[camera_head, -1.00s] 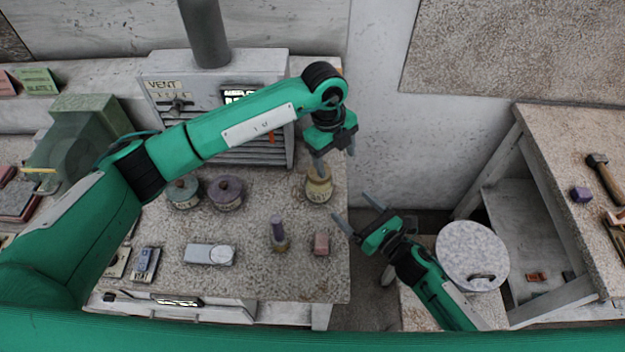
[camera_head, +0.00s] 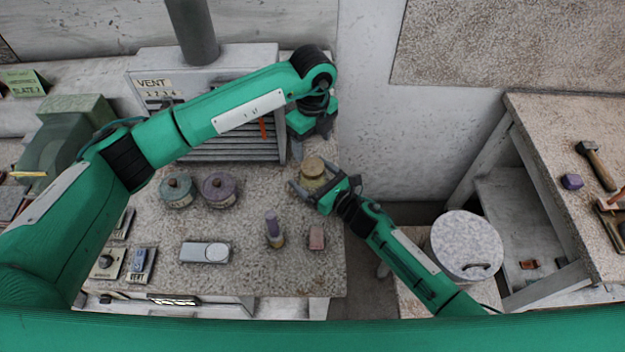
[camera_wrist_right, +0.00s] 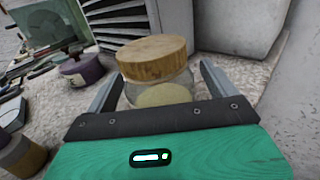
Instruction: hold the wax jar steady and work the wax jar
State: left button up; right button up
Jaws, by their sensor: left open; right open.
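The wax jar (camera_head: 314,170) stands upright near the right edge of the speckled bench. In the right wrist view the jar (camera_wrist_right: 158,92) has a round wooden lid and a clear body with pale yellow contents. My right gripper (camera_head: 316,180) is open, low at the jar, with a finger on either side; in the wrist view gaps show between the fingers and the jar. My left gripper (camera_head: 311,146) is open above and just behind the jar, pointing down; its fingertips are partly hard to make out.
Two lidded pots, one green (camera_head: 177,190) and one purple (camera_head: 220,189), stand left of the jar. A small purple-topped bottle (camera_head: 274,229) and a pink block (camera_head: 317,237) are in front. A vent box (camera_head: 270,65) stands behind. A round grey lidded drum (camera_head: 466,245) is at right.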

jog(key=shift+w+a, duration=0.4)
jog(key=shift+a, duration=0.05)
